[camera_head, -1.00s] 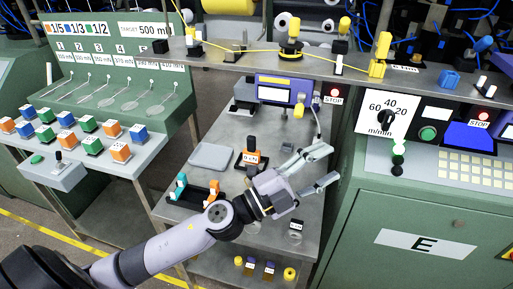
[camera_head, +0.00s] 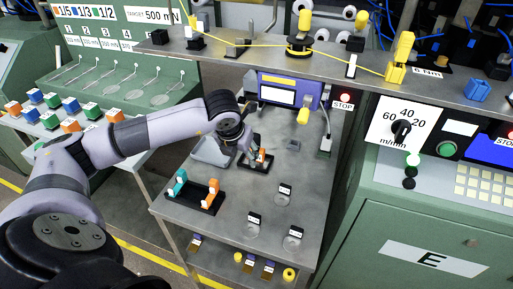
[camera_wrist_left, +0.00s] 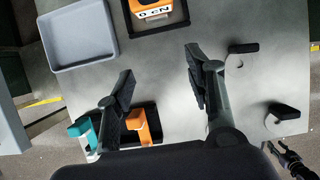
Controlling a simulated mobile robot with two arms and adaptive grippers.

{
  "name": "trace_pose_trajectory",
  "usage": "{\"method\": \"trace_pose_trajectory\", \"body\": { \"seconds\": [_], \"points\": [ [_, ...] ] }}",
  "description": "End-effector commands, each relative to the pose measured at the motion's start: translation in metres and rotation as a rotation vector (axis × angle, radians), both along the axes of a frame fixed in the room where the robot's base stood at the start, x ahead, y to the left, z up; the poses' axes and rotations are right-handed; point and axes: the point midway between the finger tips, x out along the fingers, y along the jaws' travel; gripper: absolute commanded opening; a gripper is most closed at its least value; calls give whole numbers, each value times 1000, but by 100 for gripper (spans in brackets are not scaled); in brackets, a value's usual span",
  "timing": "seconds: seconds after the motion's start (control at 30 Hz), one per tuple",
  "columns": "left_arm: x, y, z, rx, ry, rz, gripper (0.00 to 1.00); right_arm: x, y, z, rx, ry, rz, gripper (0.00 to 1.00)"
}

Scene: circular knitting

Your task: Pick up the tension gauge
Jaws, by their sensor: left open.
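The tension gauge (camera_head: 262,157), an orange device with a dark frame, sits on the steel table. In the left wrist view the gauge (camera_wrist_left: 155,14) is at the top edge, partly cut off, with "0 cN" on its white label. My left gripper (camera_head: 246,155) is over the table just left of the gauge, partly hiding it. In the left wrist view my left gripper (camera_wrist_left: 158,85) has its fingers wide apart with nothing between them; the gauge is beyond the fingertips. A dark jointed thing (camera_wrist_left: 291,160) at the lower right may be my right gripper; its jaws are unclear.
A grey tray (camera_head: 212,152) lies left of the gauge. A black holder (camera_head: 183,198) with teal and orange pieces stands nearer the front. Several clear discs with black tags (camera_head: 254,228) lie at front right. A shelf (camera_head: 330,55) with yellow fittings overhangs the back.

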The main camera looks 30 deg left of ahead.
Motion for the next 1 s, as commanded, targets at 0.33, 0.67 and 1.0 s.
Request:
{"method": "trace_pose_trajectory", "body": {
  "seconds": [0.33,0.67,1.0],
  "points": [
    [53,11,2,-4,0,-2,48,-3,0,21,-1,4,0,40],
    [76,16,2,-6,-1,-1,48,-2,0,28,0,4,0,40],
    [101,23,-25,-3,1,-3,48,-2,1,36,0,3,0,40]
  ]
}}
